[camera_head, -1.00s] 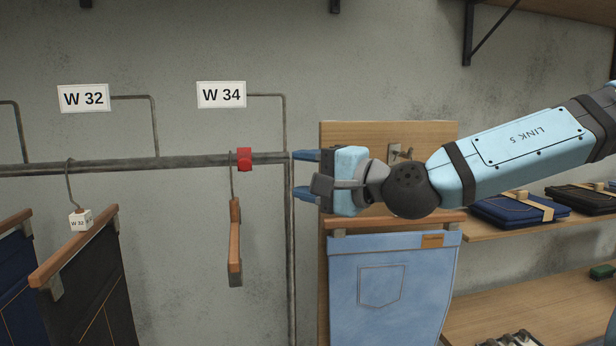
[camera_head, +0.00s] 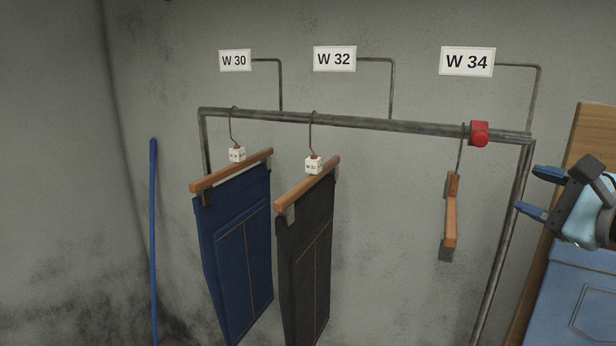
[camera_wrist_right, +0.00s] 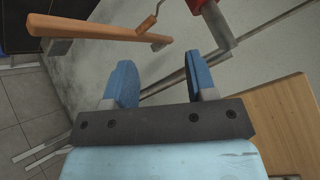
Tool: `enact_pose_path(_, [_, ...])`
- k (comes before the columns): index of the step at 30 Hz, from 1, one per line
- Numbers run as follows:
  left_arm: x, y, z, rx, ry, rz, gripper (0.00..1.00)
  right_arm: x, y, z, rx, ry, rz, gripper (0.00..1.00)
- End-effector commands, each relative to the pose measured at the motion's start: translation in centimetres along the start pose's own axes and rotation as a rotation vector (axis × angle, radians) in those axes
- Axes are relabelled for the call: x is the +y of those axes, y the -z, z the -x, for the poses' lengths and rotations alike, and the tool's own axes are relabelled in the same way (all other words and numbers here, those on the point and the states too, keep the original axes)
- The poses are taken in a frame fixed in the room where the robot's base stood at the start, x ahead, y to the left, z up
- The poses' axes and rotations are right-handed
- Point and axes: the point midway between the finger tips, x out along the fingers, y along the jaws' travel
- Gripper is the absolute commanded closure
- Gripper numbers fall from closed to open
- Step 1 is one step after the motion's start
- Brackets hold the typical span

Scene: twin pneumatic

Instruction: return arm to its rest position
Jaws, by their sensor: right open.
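My right gripper (camera_head: 537,192) is at the right edge of the head view, with its two blue fingers apart and nothing between them. It is to the right of the rack's right upright and in front of the wooden panel. In the right wrist view, the open blue fingers (camera_wrist_right: 162,85) point toward the rack and are empty. Most of my right arm is outside the head view. My left gripper does not show.
A metal rack rail (camera_head: 350,122) carries blue trousers (camera_head: 238,255), dark trousers (camera_head: 306,265), an empty wooden hanger (camera_head: 451,212) and a red clamp (camera_head: 479,133). Light-blue jeans (camera_head: 585,300) hang by the wooden panel (camera_head: 590,130). A blue pole (camera_head: 153,240) stands left.

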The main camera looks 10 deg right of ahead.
Motion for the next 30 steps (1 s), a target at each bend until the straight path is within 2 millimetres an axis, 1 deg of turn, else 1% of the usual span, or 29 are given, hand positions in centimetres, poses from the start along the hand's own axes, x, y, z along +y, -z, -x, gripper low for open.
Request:
enact_pose_path(1, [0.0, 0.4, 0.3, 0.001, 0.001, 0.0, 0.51, 1.4, 1.3, -0.7, 0.005, -0.016, -0.161, 0.49])
enact_pose_path(5, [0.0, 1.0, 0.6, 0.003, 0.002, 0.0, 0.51, 5.2, 4.5, -2.1, 0.033, -0.043, -0.553, 0.49])
enact_pose_path(6, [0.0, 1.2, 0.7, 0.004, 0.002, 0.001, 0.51, 6.5, 5.3, -2.4, 0.044, -0.051, -0.675, 0.49])
enact_pose_path(8, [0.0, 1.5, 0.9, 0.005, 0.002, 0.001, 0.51, 8.5, 6.7, -2.8, 0.064, -0.059, -0.855, 0.49])
enact_pose_path(9, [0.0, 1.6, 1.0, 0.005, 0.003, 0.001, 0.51, 10.0, 7.5, -3.0, 0.08, -0.063, -0.977, 0.49])
enact_pose_path(11, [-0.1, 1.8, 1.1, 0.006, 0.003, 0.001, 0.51, 12.3, 8.8, -3.2, 0.107, -0.064, -1.159, 0.49])
enact_pose_path(12, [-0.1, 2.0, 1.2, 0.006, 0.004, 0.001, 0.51, 13.9, 9.6, -3.2, 0.126, -0.063, -1.279, 0.49])
enact_pose_path(14, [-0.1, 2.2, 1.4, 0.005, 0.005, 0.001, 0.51, 16.4, 10.6, -3.2, 0.157, -0.058, -1.461, 0.49])
enact_pose_path(15, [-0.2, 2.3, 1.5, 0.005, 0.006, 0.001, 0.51, 18.2, 11.2, -3.1, 0.18, -0.053, -1.582, 0.49])
enact_pose_path(17, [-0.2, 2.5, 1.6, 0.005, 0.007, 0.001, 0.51, 20.8, 12.1, -2.9, 0.214, -0.039, -1.763, 0.49])
enact_pose_path(18, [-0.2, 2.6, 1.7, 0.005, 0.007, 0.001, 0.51, 22.7, 12.6, -2.6, 0.239, -0.027, -1.884, 0.49])
enact_pose_path(20, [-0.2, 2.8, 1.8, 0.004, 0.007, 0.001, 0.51, 25.4, 13.2, -2.2, 0.279, -0.003, -2.064, 0.49])
enact_pose_path(21, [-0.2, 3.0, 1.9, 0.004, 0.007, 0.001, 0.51, 27.3, 13.5, -1.8, 0.305, 0.017, -2.184, 0.49])
enact_pose_path(23, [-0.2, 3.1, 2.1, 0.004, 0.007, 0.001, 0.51, 30.2, 13.8, -1.1, 0.346, 0.054, -2.362, 0.49])
enact_pose_path(24, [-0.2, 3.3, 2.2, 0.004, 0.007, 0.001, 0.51, 32.1, 13.9, -0.6, 0.372, 0.082, -2.48, 0.49])
enact_pose_path(29, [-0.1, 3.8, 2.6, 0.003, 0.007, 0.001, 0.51, 39.8, 13.5, 1.8, 0.484, 0.244, -2.947, 0.49])
enact_pose_path(30, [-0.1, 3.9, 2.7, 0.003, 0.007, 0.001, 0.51, 41.7, 13.2, 2.5, 0.51, 0.296, -3.062, 0.49])
